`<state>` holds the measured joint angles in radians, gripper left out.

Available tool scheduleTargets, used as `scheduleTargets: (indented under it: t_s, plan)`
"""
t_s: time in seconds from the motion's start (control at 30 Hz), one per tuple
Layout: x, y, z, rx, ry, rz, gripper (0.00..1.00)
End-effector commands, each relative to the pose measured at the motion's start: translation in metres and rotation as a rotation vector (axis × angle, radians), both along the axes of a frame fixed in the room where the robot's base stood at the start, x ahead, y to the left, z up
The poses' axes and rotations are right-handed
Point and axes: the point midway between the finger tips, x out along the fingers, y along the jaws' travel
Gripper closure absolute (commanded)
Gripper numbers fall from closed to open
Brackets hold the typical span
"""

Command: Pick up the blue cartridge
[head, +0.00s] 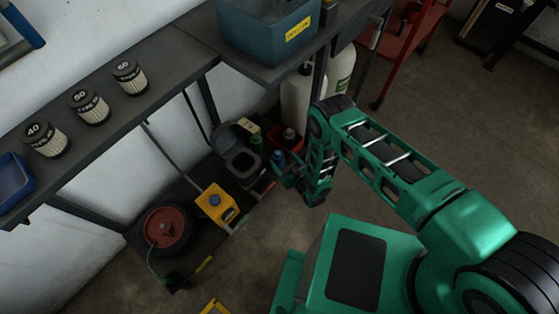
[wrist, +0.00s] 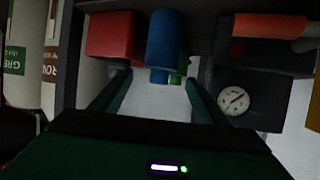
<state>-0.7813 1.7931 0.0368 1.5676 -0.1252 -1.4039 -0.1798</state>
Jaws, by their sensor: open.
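The blue cartridge (wrist: 164,42) is a blue cylinder in the upper middle of the wrist view. In the head view a small blue shape that looks like it (head: 278,156) shows on the low shelf, just left of my gripper (head: 296,182). In the wrist view my gripper (wrist: 157,82) has its green fingers spread apart. The cartridge appears between and beyond the fingertips. I cannot tell whether either finger touches it.
In the wrist view a red block (wrist: 110,36) is left of the cartridge, with a gauge (wrist: 234,101) and an orange-red cylinder (wrist: 268,26) to the right. The low shelf holds a yellow device (head: 215,203) and a red reel (head: 166,229).

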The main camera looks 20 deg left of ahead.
Motion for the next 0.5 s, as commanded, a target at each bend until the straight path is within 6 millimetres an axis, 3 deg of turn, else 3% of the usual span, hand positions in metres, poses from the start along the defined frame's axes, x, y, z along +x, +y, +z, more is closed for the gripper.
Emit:
scheduleTargets:
  t_s: [0.2,0.5]
  plan:
    - [0.016,0.019,-0.01,0.0,-0.001,0.0,0.32]
    - [0.018,0.021,-0.011,0.0,0.0,0.001,0.32]
